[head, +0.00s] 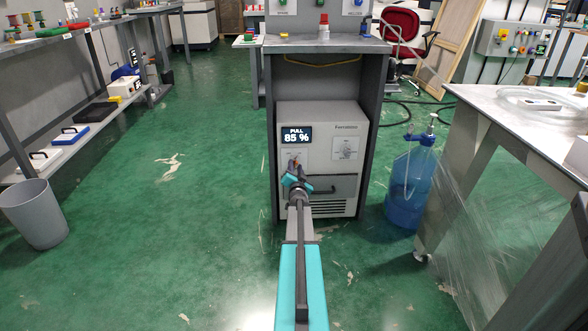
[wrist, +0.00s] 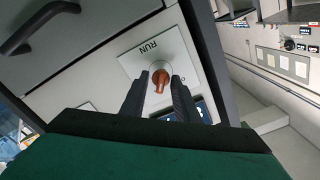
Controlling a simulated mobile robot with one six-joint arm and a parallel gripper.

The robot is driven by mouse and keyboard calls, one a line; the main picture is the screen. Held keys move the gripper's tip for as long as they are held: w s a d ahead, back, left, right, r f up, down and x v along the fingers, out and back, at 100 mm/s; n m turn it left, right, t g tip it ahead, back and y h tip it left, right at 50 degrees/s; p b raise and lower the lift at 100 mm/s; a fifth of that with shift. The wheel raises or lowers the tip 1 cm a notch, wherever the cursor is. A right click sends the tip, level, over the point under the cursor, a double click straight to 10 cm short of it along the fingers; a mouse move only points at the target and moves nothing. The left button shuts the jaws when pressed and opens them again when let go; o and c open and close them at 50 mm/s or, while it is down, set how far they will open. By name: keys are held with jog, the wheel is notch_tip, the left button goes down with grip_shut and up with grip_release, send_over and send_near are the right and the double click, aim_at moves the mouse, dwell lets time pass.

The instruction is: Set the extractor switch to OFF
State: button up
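The extractor (head: 340,125) is a pale cabinet under a grey bench, its display (head: 297,135) reading "PULL 85 %". Its switch is an orange-brown knob (wrist: 161,77) on a light plate (wrist: 140,62) marked "RUN"; a second label at the plate's right is mostly hidden by a finger. In the head view my gripper (head: 297,179) is in front of the switch and partly covers it. In the wrist view my gripper (wrist: 160,84) is open, its dark fingertips either side of the knob with narrow gaps. I cannot tell whether they touch it or exactly where it points.
A dark handle (wrist: 38,27) sits on the extractor front near the switch. A blue carboy (head: 410,180) stands on the floor right of the bench. A steel table (head: 520,110) is farther right, a grey bin (head: 35,215) far left. The green floor between is clear.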

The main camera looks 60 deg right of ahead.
jog(key=shift+x, duration=0.95)
